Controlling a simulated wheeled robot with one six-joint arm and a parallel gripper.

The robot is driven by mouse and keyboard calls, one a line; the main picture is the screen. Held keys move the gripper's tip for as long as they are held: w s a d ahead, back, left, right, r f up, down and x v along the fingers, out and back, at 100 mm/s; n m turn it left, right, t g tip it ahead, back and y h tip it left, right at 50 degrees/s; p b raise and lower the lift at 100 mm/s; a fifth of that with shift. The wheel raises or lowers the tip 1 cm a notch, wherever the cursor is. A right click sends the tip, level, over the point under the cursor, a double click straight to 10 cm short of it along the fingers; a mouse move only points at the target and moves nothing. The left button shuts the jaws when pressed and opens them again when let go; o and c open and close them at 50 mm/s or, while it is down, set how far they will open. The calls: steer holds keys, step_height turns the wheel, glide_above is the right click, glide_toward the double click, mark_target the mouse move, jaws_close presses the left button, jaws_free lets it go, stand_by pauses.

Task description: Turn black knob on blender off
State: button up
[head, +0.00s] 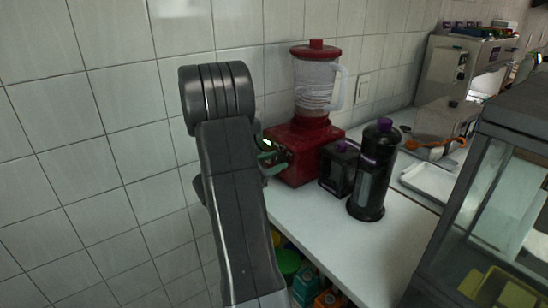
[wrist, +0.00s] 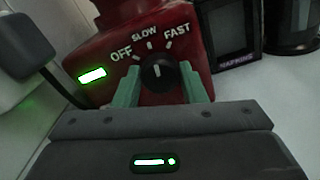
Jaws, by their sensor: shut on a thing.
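The red blender (head: 305,145) stands on the white counter against the tiled wall, with a clear jug and red lid. In the wrist view its red base (wrist: 115,45) fills the upper middle. The black knob (wrist: 158,74) sits on the base front below the labels OFF, SLOW and FAST. Its white mark appears to point up, nearer SLOW than OFF. My gripper (wrist: 160,70) has its green fingers on either side of the knob, shut on it. In the head view, my arm hides part of the gripper, and the knob cannot be made out.
A black napkin box (head: 338,170) and a black bottle with a purple cap (head: 374,170) stand right of the blender. A white tray (head: 428,182) lies farther right, near a glass case (head: 500,190). The tiled wall is close on the left. The front counter is clear.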

steer(key=n+p, duration=0.4)
steer(key=n, duration=0.2)
steer(key=shift+r+p, duration=0.2)
steer(key=shift+p, duration=0.2)
steer(key=shift+f+n+p, duration=0.15)
steer(key=shift+n+p, duration=1)
steer(key=shift+n, duration=0.55)
steer(key=o, duration=1)
steer(key=shift+a, duration=0.1)
steer(key=b+v, duration=0.1)
steer(key=v, duration=1.2)
steer(key=shift+s+a, duration=0.2)
steer(key=shift+a, duration=0.1)
